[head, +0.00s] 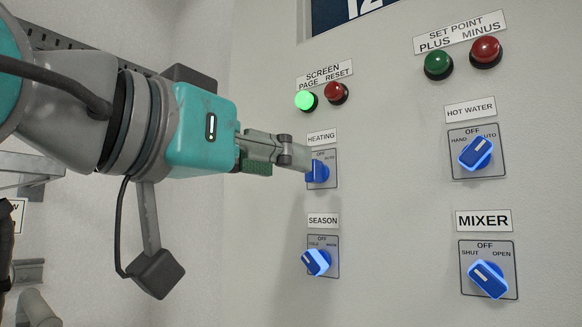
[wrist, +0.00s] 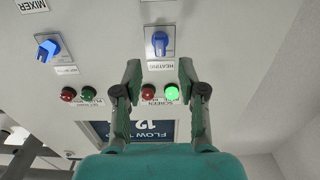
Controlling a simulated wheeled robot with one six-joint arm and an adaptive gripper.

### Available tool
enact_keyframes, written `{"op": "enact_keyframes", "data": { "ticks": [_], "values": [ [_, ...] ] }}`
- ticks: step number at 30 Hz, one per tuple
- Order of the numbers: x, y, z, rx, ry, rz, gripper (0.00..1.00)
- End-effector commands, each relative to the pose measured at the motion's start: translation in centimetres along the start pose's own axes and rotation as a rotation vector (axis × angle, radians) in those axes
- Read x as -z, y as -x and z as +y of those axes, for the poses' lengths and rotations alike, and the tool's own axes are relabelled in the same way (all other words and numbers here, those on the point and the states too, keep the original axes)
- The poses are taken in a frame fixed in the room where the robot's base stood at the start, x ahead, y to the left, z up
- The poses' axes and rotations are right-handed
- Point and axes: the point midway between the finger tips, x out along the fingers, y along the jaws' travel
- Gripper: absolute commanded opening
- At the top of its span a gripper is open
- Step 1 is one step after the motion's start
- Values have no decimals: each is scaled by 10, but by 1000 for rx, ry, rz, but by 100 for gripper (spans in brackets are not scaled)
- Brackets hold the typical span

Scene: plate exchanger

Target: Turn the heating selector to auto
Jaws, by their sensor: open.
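The heating selector is a blue knob (head: 318,173) on a grey plate below the HEATING label (head: 321,138), with OFF and AUTO marks. My gripper (head: 304,158) is in front of its upper left part in the head view and hides the left side of the plate. In the upside-down wrist view the heating knob (wrist: 160,43) stands roughly upright in the picture. There, my gripper (wrist: 158,72) is open, with its two fingers apart and nothing between them. The knob lies beyond the fingertips, and I see no contact. Its exact pointer direction is hard to read.
The season selector (head: 316,262) sits below, the hot water selector (head: 476,154) and mixer selector (head: 488,280) to the right. Above are a lit green button (head: 306,100), a red reset button (head: 336,93) and set point buttons (head: 438,64). A side wall stands left of the panel.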

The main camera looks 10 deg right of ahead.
Motion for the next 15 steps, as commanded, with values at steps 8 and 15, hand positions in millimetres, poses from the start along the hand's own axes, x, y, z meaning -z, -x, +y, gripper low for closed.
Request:
{"op": "enact_keyframes", "data": {
  "ticks": [8,15],
  "values": [
    [0,-45,0,-2,0,0,41],
    [0,-62,0,-1,1,0,41]
  ]
}}
